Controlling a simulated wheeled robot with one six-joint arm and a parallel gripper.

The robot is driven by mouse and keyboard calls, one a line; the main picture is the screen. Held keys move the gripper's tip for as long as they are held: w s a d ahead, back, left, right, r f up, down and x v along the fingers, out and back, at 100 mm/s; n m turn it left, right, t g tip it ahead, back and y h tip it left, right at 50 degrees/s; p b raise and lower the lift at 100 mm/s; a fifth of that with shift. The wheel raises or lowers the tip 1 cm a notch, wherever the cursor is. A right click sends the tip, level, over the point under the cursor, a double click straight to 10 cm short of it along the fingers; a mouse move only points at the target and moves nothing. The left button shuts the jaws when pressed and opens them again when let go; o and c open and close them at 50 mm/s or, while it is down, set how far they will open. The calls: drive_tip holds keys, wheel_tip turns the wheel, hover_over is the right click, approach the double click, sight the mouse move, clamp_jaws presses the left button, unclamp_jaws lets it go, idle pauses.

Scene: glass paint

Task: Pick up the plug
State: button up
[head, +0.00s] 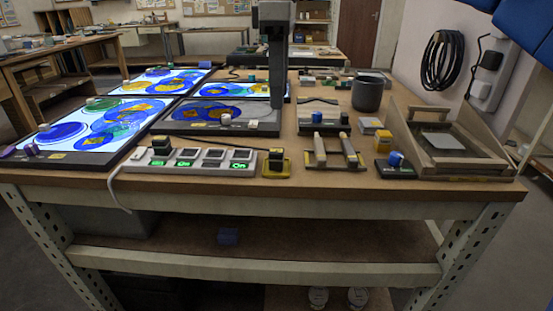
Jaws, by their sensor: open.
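A white power strip (196,159) lies near the front edge of the table, with several sockets and green "On" lights. A black plug (161,145) sits in its leftmost socket. A second black plug-like block (276,157) stands on a yellow base just right of the strip. My gripper (277,104) hangs down at the top centre, seen edge-on, with nothing visible between its fingers. In the picture its tips are above the strip, over the right end of a lit panel. It appears apart from both plugs. The gap between its fingers is hidden.
Lit panels with blue, green and yellow discs (75,132) cover the left of the table (330,195). A dark cup (367,95), small blocks and a wooden tray (400,160) stand at right. A white cable (117,190) hangs over the front edge.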

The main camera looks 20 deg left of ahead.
sight(279, 150)
wheel_tip(279, 150, down, 14)
drive_tip(key=shift+s+d+f, duration=0.1)
drive_tip(key=shift+f, duration=0.1)
idle(0.5)
drive_tip(key=shift+c, duration=0.4)
drive_tip(key=c, duration=1.1)
drive_tip(key=shift+o, duration=0.2)
drive_tip(key=shift+r, duration=0.15)
wheel_tip(279, 150, up, 15)
idle(0.4)
